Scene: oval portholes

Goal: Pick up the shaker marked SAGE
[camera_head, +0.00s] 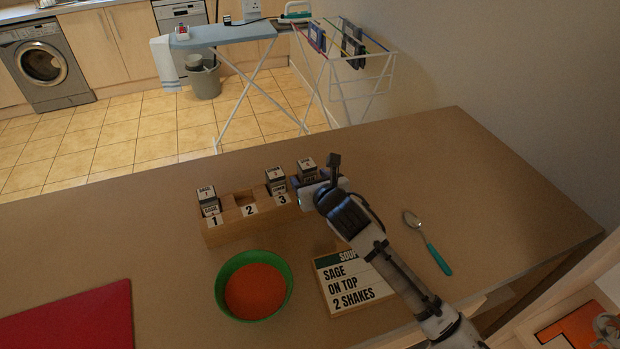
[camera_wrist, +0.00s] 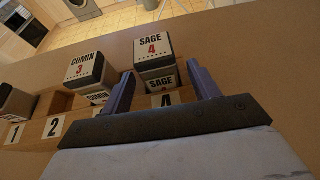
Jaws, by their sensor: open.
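A wooden rack (camera_head: 235,232) with numbered slots stands on the counter. In the wrist view, a dark shaker with a white top label SAGE 4 (camera_wrist: 154,46) stands upright in slot 4; its front label also reads SAGE. My gripper (camera_wrist: 163,88) is open, its fingers to either side of the shaker's lower front; I cannot tell if they touch it. In the head view my gripper (camera_head: 318,186) is at the rack's right end, partly hiding that shaker (camera_head: 306,164). A CUMIN 3 shaker (camera_wrist: 87,66) stands in slot 3. Slot 1's shaker (camera_head: 207,198) has a small label resembling SAGE.
Slot 2 (camera_head: 246,198) is empty. A green bowl (camera_head: 222,290) of orange soup stands in front of the rack. A sign (camera_head: 350,285) reads SOUP, SAGE ON TOP, 2 SHAKES. A teal-handled spoon (camera_head: 437,259) lies right of my arm. A red mat (camera_head: 75,320) is at the left.

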